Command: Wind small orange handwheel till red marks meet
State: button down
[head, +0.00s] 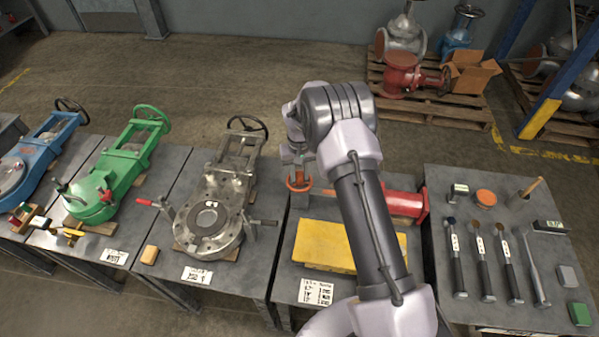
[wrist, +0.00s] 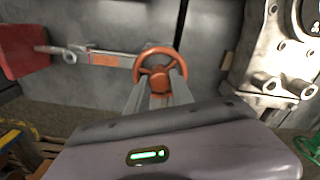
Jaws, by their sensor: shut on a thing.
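The small orange handwheel (head: 299,184) stands at the left end of the red valve body (head: 408,204), on the bench right of centre. In the wrist view the spoked handwheel (wrist: 161,58) is at the fingertips, its lower part between them. My gripper (head: 297,162) reaches down to the wheel from above and is shut on it; its fingers (wrist: 158,98) show in the wrist view. A metal bar with an orange patch (wrist: 106,60) runs left from the wheel to a red flange (wrist: 22,45). My arm hides part of the valve.
A yellow plate (head: 335,247) and a printed card (head: 315,291) lie on the same bench. A grey valve (head: 208,226) stands left, a green one (head: 108,185) farther left. The right table holds tools (head: 482,265) and small containers.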

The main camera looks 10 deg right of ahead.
jog(key=n, duration=0.3)
jog(key=shift+n+p, duration=0.3)
jog(key=n, duration=0.3)
jog(key=shift+n+p, duration=0.3)
jog(key=n, duration=0.3)
jog(key=shift+n+p, duration=0.3)
jog(key=shift+n, duration=0.1)
jog(key=n, duration=0.4)
jog(key=shift+p, duration=0.3)
jog(key=n, duration=0.4)
jog(key=n+p, duration=0.1)
jog(key=n, duration=0.3)
jog(key=shift+n, duration=0.3)
jog(key=n, duration=0.4)
jog(key=shift+n+p, duration=0.35)
jog(key=shift+n, duration=1.55)
